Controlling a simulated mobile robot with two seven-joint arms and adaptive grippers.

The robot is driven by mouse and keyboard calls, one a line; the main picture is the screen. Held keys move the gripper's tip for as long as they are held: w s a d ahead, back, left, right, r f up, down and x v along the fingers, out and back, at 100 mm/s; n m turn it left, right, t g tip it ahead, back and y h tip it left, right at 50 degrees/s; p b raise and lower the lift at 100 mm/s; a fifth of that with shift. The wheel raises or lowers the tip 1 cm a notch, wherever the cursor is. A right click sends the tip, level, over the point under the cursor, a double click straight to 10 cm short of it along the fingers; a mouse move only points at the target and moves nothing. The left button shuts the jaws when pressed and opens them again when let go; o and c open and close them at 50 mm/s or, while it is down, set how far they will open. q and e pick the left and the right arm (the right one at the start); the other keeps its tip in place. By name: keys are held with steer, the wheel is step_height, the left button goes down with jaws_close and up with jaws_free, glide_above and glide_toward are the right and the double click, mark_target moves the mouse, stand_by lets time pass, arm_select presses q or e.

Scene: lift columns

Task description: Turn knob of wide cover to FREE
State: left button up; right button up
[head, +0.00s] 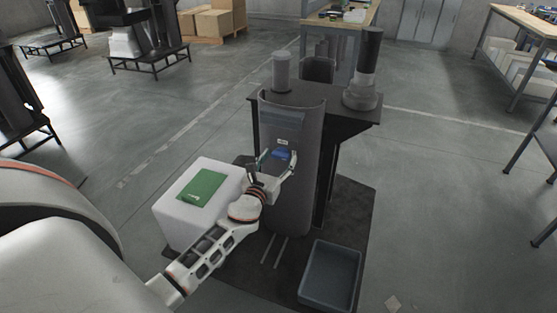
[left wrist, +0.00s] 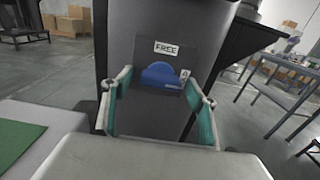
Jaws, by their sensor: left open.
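The wide cover (head: 307,190) is a tall dark grey curved panel standing upright against a dark stand. A blue knob (head: 281,155) sits on its front; in the left wrist view the knob (left wrist: 160,74) has a rounded top. A white FREE label (left wrist: 166,48) is directly above it, and a small white mark (left wrist: 185,73) is at its right. Which way the knob points I cannot tell. My left gripper (head: 278,161) is open in front of the cover, its fingers either side of the knob; contact cannot be made out. My right gripper is not in view.
A white block (head: 165,208) with a green sheet (head: 201,187) is left of the cover. A blue-grey bin (head: 331,275) lies on the dark mat at the front right. The dark stand top (head: 340,103) carries cylindrical column parts. Open floor lies to the right.

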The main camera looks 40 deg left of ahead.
arm_select(q)
steer(key=c, duration=1.1)
